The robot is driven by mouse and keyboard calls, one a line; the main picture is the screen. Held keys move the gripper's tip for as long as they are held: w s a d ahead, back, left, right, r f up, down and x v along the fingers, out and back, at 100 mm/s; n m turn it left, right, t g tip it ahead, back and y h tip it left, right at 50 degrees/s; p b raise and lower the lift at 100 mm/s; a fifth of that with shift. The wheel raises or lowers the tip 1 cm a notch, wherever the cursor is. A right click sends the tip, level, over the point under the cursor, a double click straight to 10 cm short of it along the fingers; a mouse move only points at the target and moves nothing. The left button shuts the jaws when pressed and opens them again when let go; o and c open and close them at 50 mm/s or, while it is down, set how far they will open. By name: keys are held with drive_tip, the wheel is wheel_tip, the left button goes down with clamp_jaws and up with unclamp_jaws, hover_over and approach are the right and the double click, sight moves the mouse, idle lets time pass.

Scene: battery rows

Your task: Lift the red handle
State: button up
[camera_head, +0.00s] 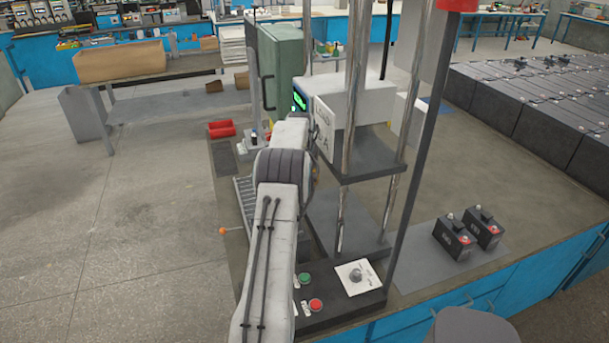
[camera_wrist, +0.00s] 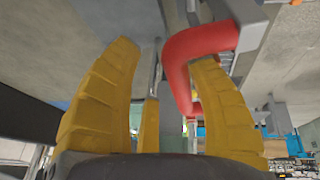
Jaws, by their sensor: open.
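The red handle (camera_wrist: 180,65) is a thick bent bar in the upper middle of the wrist view, joined to a grey bracket (camera_wrist: 250,25). My gripper (camera_wrist: 165,55) is open, with yellow ribbed fingers. One length of the handle shows between the fingers, close to the right fingertip, which sits inside the handle's bend in the picture. I cannot tell whether they touch. In the head view my arm hides the gripper. Two short red bars (camera_head: 221,129) lie left of my arm there; I cannot tell whether they belong to this handle.
A bench press-like stand with metal columns (camera_head: 355,80) rises right of my arm. A control panel with green (camera_head: 305,279) and red (camera_head: 316,305) buttons is in front. Two black batteries (camera_head: 454,238) sit on the right. Open floor lies to the left.

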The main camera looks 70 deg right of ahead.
drive_tip(key=v, duration=1.2)
idle(0.7)
